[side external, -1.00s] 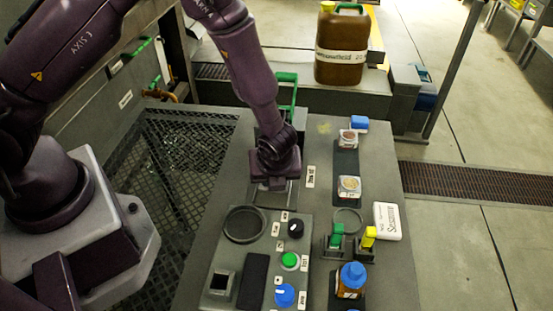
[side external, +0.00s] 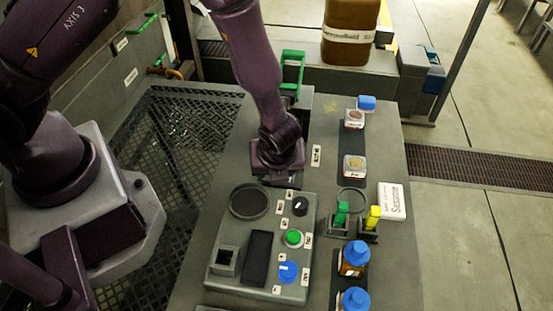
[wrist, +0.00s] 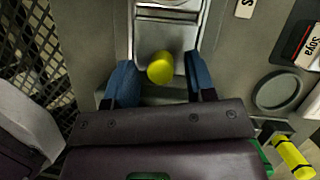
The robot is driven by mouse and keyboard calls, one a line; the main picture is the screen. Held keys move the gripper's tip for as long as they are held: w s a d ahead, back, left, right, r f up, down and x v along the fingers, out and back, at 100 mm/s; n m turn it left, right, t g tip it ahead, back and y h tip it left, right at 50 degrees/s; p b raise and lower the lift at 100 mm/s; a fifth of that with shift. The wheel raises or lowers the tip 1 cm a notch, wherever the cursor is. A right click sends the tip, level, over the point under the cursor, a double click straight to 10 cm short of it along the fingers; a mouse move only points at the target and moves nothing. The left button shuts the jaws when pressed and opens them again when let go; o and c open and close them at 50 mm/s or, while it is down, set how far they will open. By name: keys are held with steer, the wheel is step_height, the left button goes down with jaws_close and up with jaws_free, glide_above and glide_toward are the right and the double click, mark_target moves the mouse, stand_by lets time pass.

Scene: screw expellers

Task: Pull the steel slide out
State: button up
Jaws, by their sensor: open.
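The steel slide (wrist: 166,32) is a bright metal strip at the top middle of the wrist view. A round yellow knob (wrist: 160,67) sits at its near end. My gripper (wrist: 161,80) is open, with one blue finger to the left of the knob and one to the right. Gaps show between the knob and both fingers. In the side view my gripper (side external: 277,178) is low over the bench, just behind the control panel. There the arm hides the knob and most of the slide.
The control panel (side external: 209,277) with a green button (side external: 293,238) and a blue knob (side external: 288,271) lies close in front of my gripper. To the right stand green and yellow clips, small jars and blue-capped bottles (side external: 354,258). A green handle (side external: 292,72) rises behind the arm.

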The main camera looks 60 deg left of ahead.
steer(key=v, duration=1.2)
steer(key=shift+d+r, duration=0.2)
steer(key=shift+r, duration=0.15)
steer(key=shift+s, duration=0.15)
steer(key=s+a+r+n+t+h, duration=0.1)
steer(key=s+a+r+n+h, duration=0.1)
steer(key=s+a+r+n, duration=0.4)
steer(key=s+a+r+n+t+h, duration=0.1)
steer(key=s+a+r+n, duration=0.4)
steer(key=r+n, duration=0.9)
steer(key=a+n+t, duration=0.1)
steer(key=a+n, duration=0.2)
steer(key=n, duration=0.1)
steer(key=shift+s+r+h, duration=0.25)
steer(key=shift+s+h, duration=0.15)
